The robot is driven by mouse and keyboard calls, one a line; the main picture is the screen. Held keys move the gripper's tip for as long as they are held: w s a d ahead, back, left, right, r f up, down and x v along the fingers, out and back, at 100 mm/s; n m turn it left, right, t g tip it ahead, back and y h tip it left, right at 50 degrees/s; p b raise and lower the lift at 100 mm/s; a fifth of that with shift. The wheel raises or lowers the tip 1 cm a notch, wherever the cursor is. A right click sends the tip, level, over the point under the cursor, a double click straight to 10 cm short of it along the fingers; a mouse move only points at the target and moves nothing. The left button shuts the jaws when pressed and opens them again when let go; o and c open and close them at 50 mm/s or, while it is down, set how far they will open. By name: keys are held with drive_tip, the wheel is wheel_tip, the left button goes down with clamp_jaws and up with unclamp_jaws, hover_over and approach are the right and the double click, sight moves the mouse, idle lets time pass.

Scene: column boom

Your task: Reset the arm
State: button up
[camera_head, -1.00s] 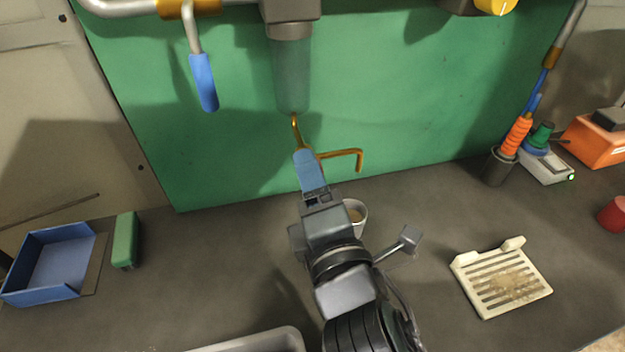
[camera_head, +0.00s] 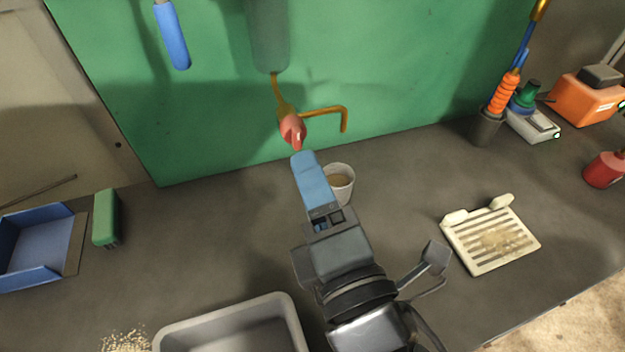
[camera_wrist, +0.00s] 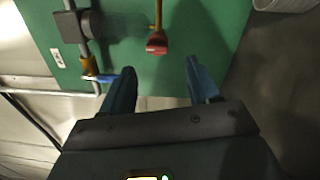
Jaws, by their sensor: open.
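My gripper (camera_head: 304,160) has blue fingers and is over the dark worktop (camera_head: 235,215), in front of the green panel. In the wrist view my gripper (camera_wrist: 160,85) has its two fingers wide apart with nothing between them. A red knob (camera_head: 292,130) at the end of a brass stem shows just beyond the fingertips in the head view. The red knob also shows in the wrist view (camera_wrist: 157,43), ahead of the fingers and apart from them.
A cup with brownish contents (camera_head: 340,182) stands just right of my gripper. A grey basin (camera_head: 175,337) is at the front. A blue tray (camera_head: 72,245) and green block (camera_head: 106,218) are left. A cream slotted rack (camera_head: 458,218) and an orange box (camera_head: 585,100) are right.

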drive_tip(key=s+d+f+m+g+h, duration=0.1)
drive_tip(key=s+d+f+m+g, duration=0.1)
drive_tip(key=s+d+f+m, duration=0.8)
drive_tip(key=s+d+r+m+h, duration=0.1)
drive_tip(key=s+d+m+h, duration=0.1)
drive_tip(key=s+d+m, duration=0.3)
drive_tip(key=s+d+m+g+h, duration=0.1)
drive_tip(key=s+d+m+h, duration=0.1)
drive_tip(key=s+d+m, duration=0.3)
drive_tip(key=s+m, duration=0.3)
drive_tip(key=s, duration=0.4)
drive_tip(key=shift+r+m, duration=0.3)
drive_tip(key=shift+r, duration=0.1)
